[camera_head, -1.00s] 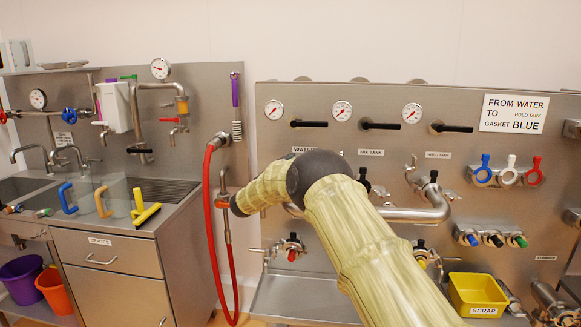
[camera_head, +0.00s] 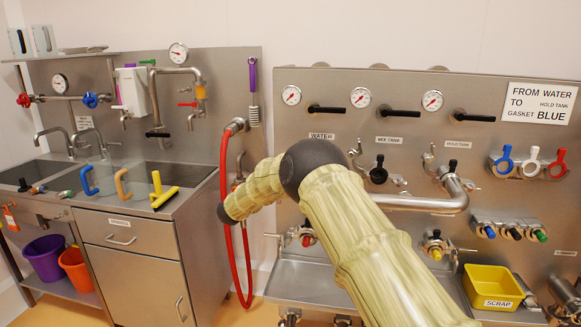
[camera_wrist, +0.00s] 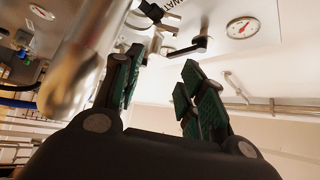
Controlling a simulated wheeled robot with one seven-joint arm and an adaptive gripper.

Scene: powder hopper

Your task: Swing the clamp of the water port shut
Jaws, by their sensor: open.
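The WATER label (camera_head: 321,136) is on the steel panel at centre; my arm hides the water port below it in the head view. A bent steel pipe (camera_head: 425,204) runs from the hold tank port (camera_head: 452,166) leftwards behind my arm; its left end is hidden. In the wrist view my gripper (camera_wrist: 162,85) is open, with nothing seen between its dark green-padded fingers. Beyond the fingertips is a partly cut-off label, with a dark clamp-like fitting (camera_wrist: 155,12) beside it and a black lever handle (camera_wrist: 188,47) below. I cannot tell the clamp's state. The head view does not show my gripper.
The mix tank port (camera_head: 378,174) is right of my arm. Blue, white and red rings (camera_head: 503,161) hang at the right. A yellow scrap bin (camera_head: 490,281) stands on the lower shelf. A red hose (camera_head: 225,180) hangs left of my arm. The sink counter (camera_head: 110,190) is farther left.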

